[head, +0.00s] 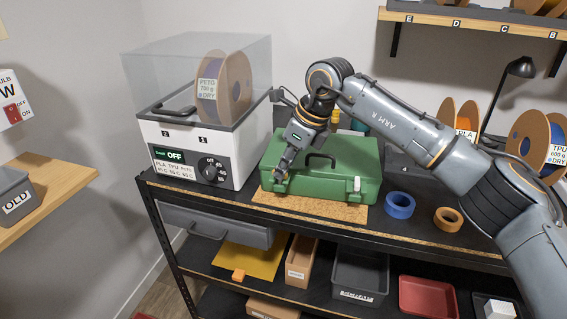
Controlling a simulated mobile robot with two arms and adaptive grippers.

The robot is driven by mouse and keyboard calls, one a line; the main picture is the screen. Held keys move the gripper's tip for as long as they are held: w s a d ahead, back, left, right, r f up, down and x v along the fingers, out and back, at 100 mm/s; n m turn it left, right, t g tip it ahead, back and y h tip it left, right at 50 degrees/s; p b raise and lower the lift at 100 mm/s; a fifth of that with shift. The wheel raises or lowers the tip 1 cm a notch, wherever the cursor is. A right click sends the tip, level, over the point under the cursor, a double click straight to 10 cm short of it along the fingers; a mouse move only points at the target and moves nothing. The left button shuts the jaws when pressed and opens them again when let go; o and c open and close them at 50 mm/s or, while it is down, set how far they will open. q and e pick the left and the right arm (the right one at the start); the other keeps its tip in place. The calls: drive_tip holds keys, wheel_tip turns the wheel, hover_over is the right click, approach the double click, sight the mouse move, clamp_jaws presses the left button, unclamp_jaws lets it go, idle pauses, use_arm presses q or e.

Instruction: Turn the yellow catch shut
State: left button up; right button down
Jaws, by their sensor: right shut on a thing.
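A green case (325,185) with a dark handle on its lid lies on the bench, its lid down. A small white catch (357,184) shows at the right of its front. My right gripper (279,174) points down at the left end of the case's front, at the lid seam. Its fingers are shut on a small part there, which fits the place of the yellow catch. The fingers hide that part, so its colour and turn cannot be made out. My left gripper is not in view.
A filament dryer (190,155) with a clear cover stands close on the left. A blue tape roll (399,205) and an orange-brown roll (448,219) lie to the right. A cork mat (330,208) lies under the case. My right arm spans the bench's right side.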

drive_tip(key=shift+w+n+g+p, duration=0.15)
drive_tip(key=shift+n+g+p, duration=0.3)
drive_tip(key=shift+n, duration=0.65)
drive_tip(key=c, duration=1.4)
unclamp_jaws()
drive_tip(key=v, duration=0.8)
drive_tip(key=shift+d, duration=0.1)
